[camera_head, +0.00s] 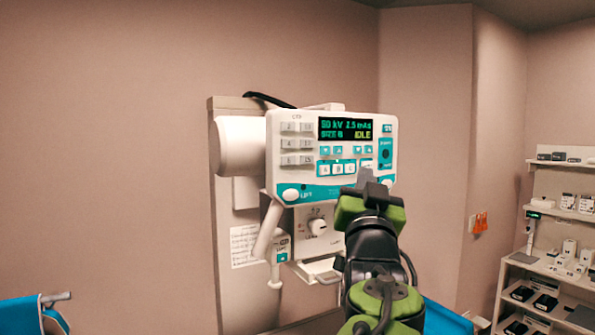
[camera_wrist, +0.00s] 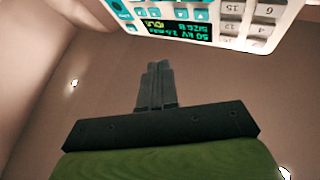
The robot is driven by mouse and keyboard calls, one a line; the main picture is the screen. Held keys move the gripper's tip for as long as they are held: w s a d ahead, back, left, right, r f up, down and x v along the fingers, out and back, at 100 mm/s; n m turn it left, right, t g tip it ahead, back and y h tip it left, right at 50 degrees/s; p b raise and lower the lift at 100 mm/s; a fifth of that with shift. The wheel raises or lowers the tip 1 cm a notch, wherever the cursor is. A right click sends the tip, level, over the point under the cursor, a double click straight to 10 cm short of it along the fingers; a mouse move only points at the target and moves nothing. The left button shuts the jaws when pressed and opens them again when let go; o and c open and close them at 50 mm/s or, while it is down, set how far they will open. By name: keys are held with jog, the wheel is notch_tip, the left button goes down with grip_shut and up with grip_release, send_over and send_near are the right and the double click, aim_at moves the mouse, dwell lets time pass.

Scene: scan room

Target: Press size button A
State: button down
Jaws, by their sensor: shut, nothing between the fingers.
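The white and teal control panel (camera_head: 300,172) is on the wall unit in the head view. Its display (camera_head: 345,129) reads SIZE B and IDLE. Size button A (camera_head: 324,169) is the leftmost of the A, B, C row below the display and is unobstructed in the head view. My gripper (camera_head: 366,178) is shut and empty, with its tips low and to the right of button A. In the wrist view, my gripper (camera_wrist: 155,70) points up toward the panel (camera_wrist: 225,40), which appears upside down. Button A cannot be made out there. Whether the fingertips touch the panel cannot be told.
Numbered grey buttons (camera_head: 306,144) are left of the display. A shelf with small devices (camera_head: 544,263) stands at the right. Blue surfaces show at the lower left (camera_head: 28,316) and lower right (camera_head: 445,318).

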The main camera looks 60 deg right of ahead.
aim_at(325, 170)
jog(key=shift+w+d+p, duration=0.45)
jog(key=shift+w+d, duration=0.2)
jog(key=shift+w, duration=0.65)
jog(key=shift+w+d+p, duration=0.5)
jog(key=shift+w+d, duration=0.2)
jog(key=shift+w, duration=0.6)
jog(key=shift+w+d+p, duration=0.45)
jog(key=shift+w+d, duration=0.2)
jog(key=shift+w, duration=0.65)
jog(key=shift+w+d, duration=0.25)
jog(key=shift+w, duration=0.15)
jog(key=shift+w+d+b, duration=0.1)
jog(key=shift+w+b, duration=0.2)
jog(key=shift+s, duration=0.15)
jog(key=shift+s+a+b, duration=0.35)
jog(key=shift+s+b, duration=0.2)
jog(key=shift+b, duration=0.05)
